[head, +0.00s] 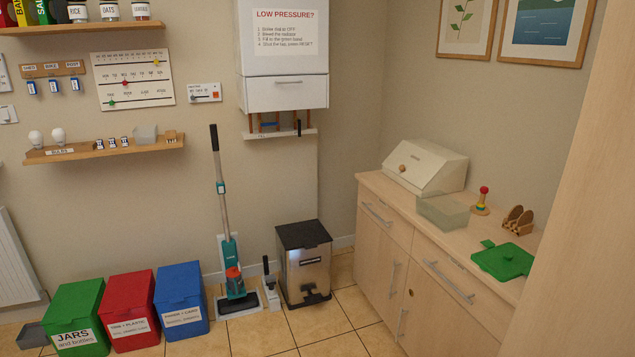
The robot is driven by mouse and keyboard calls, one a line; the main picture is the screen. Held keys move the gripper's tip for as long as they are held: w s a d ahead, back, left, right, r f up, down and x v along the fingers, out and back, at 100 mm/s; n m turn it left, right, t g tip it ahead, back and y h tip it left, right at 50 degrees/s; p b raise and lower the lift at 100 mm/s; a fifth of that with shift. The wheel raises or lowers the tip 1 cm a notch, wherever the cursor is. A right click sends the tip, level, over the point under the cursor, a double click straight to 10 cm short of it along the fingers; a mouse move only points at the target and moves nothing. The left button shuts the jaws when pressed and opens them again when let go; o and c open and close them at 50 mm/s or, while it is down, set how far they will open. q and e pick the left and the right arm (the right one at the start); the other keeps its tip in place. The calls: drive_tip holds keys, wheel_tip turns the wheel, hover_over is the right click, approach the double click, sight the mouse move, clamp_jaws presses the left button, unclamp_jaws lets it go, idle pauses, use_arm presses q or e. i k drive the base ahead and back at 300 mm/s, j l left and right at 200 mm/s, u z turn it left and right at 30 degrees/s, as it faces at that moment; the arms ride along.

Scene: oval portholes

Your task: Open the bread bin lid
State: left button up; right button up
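The cream bread bin (425,167) stands at the far end of the wooden sideboard, in the corner on the right of the head view. Its sloped front lid (412,172) is shut and carries a round wooden knob (402,169). Neither of my grippers shows in the head view, and nothing touches the bin.
The sideboard top (465,230) also holds a translucent box (443,211), a stacking toy (482,201), a wooden rack (518,220) and a green board (503,261). A pedal bin (304,270) stands left of the sideboard. Tiled floor (335,322) is free in front.

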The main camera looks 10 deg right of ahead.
sight(418, 165)
drive_tip(key=i+j+z, duration=0.15)
drive_tip(key=i+z, duration=0.2)
drive_tip(key=i+j+z, duration=0.7)
drive_tip(key=i+l, duration=0.05)
drive_tip(key=l, duration=0.05)
